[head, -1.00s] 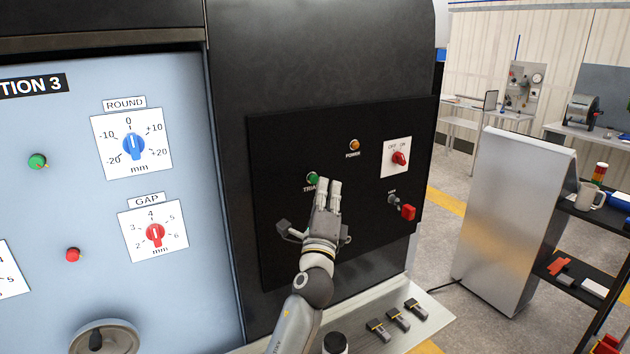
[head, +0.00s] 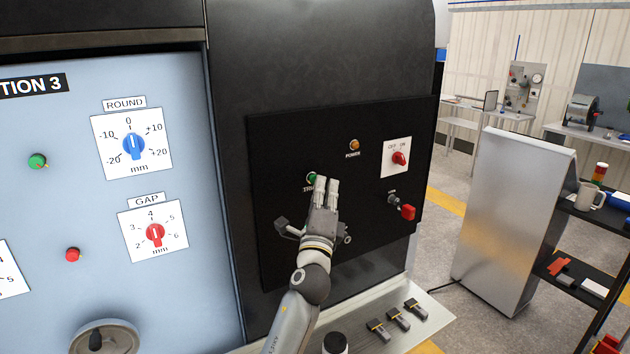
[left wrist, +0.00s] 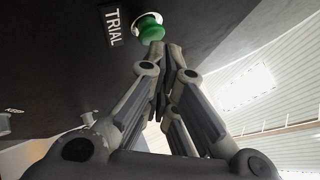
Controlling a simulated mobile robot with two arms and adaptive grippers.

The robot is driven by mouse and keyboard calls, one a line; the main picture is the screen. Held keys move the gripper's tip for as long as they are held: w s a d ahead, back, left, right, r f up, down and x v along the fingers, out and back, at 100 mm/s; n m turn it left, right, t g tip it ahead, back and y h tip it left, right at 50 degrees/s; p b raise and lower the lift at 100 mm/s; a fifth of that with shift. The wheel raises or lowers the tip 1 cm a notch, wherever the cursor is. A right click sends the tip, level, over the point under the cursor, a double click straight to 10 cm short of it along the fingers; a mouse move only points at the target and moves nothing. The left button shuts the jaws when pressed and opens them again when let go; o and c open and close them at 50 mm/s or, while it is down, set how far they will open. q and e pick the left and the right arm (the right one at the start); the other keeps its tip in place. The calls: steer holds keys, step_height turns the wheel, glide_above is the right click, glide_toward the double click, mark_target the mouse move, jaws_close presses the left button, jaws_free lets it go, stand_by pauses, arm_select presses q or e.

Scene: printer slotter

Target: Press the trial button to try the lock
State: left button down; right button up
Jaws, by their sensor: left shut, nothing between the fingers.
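The green trial button (head: 311,177) sits on the black control panel (head: 285,140), beside its partly covered "TRIAL" label. In the left wrist view the green button (left wrist: 150,28) stands out from the panel next to the readable "TRIAL" label (left wrist: 113,26). My left gripper (head: 326,181) is shut and empty, its fingertips at the right edge of the button and partly covering it. In the left wrist view the left gripper's fingertips (left wrist: 165,50) are just below the button. I cannot tell whether they touch it. My right gripper does not show.
The panel also holds an orange power lamp (head: 354,145), a red off/on switch (head: 399,158) and a grey fitting (head: 393,200) with a red piece (head: 408,212) beside it. Small dark blocks (head: 398,319) lie on the ledge below. A metal cabinet (head: 512,220) stands at the right.

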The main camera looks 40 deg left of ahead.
arm_select(q)
steer(key=shift+w+a, duration=0.2)
steer(key=shift+a, duration=0.3)
stand_by(0.7)
steer(key=shift+s+d, duration=0.25)
steer(key=shift+d, duration=0.2)
steer(key=shift+s+d, duration=0.2)
steer(key=shift+d, duration=0.25)
steer(key=d, duration=0.1)
steer(key=s+d, duration=0.1)
steer(key=d, duration=0.2)
steer(key=shift+s+d, duration=0.35)
steer(key=shift+s, duration=0.05)
stand_by(0.5)
